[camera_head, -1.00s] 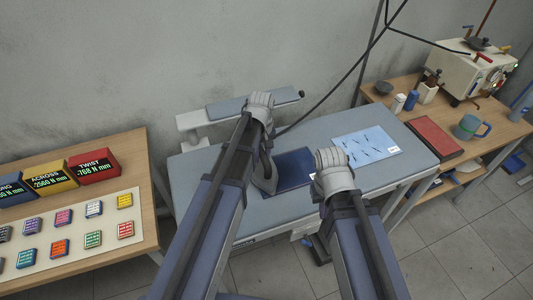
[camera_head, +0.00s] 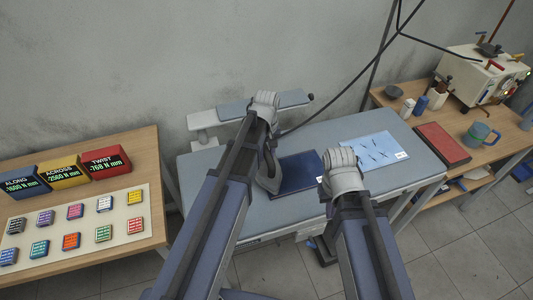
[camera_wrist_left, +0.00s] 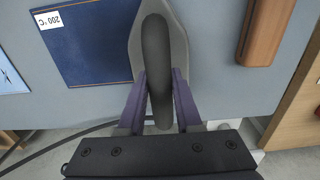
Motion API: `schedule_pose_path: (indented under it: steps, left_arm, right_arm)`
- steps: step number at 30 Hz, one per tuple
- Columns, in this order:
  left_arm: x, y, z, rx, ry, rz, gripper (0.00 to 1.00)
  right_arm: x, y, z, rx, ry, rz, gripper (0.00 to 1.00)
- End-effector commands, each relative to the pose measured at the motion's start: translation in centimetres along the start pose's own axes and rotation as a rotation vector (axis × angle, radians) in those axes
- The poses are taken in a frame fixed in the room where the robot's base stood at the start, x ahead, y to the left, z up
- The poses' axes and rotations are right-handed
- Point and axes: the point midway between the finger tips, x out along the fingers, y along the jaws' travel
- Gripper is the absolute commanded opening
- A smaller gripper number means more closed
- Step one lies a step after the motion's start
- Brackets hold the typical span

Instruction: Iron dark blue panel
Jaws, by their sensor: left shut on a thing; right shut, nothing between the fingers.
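The dark blue panel (camera_head: 303,171) lies flat on the grey-blue ironing table (camera_head: 240,214). In the left wrist view the panel (camera_wrist_left: 92,40) carries a white "200 °C" label. A grey iron (camera_head: 266,177) with a dark handle (camera_wrist_left: 157,50) is at the panel's edge. I cannot tell whether its sole rests on the panel. My left gripper (camera_wrist_left: 158,82) has its purple fingers shut on the handle. My right gripper (camera_head: 341,172) hovers at the panel's right side, empty and shut; its fingers are hidden by its own wrist.
A light blue sheet (camera_head: 375,149) with dark marks lies right of the panel. A narrow raised board (camera_head: 290,101) stands behind. A left table (camera_head: 150,165) holds labelled blocks. A cable hangs behind.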

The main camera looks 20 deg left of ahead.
Motion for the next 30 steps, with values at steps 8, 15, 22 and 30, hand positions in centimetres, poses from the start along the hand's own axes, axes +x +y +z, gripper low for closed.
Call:
schedule_pose_path:
  steps: [8,15,22,30]
  left_arm:
    - [-2.5,0.0,0.0,0.000,0.000,0.000,0.00]
    - [-4.0,0.0,0.0,0.000,0.000,0.000,0.00]
    - [-4.0,0.0,0.0,0.000,0.000,0.000,0.00]
    - [-4.4,0.0,0.0,0.000,0.000,0.000,0.00]
  right_arm:
    - [-2.5,0.2,0.1,0.000,0.000,0.000,0.00]
    - [-4.0,0.4,0.2,0.000,0.000,0.000,0.00]
    - [-4.0,0.4,0.2,0.000,0.000,0.000,0.00]
    - [-4.4,0.4,0.3,0.000,0.000,0.000,0.00]
